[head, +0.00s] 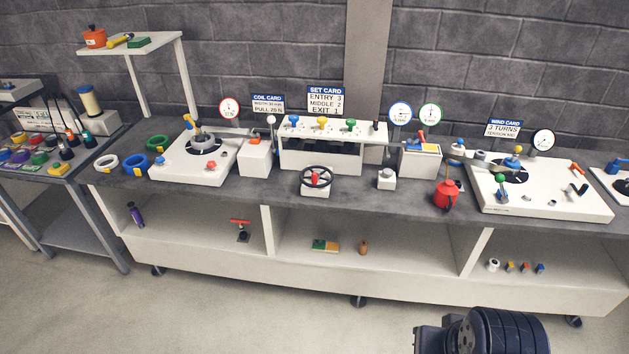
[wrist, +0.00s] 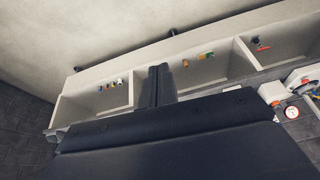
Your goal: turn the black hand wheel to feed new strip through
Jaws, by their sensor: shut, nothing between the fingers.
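The black hand wheel (head: 316,177) with a red centre stands on a small white block at the front middle of the bench, below the white roller unit (head: 320,160). My gripper (wrist: 159,68) shows in the wrist view with its dark fingers shut together and empty, well away from the wheel. The wheel is not seen in the wrist view, where my gripper's dark body covers much of the picture. Strip is too fine to make out clearly in the roller unit. The coil stand (head: 190,160) is left of it and the winding stand (head: 540,190) is right.
A small white block (head: 387,179) and a red can (head: 447,194) stand right of the wheel on the bench front. The set card (head: 326,101) stands behind the roller unit. Shelves below hold small items. The floor (head: 250,310) before the bench is clear.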

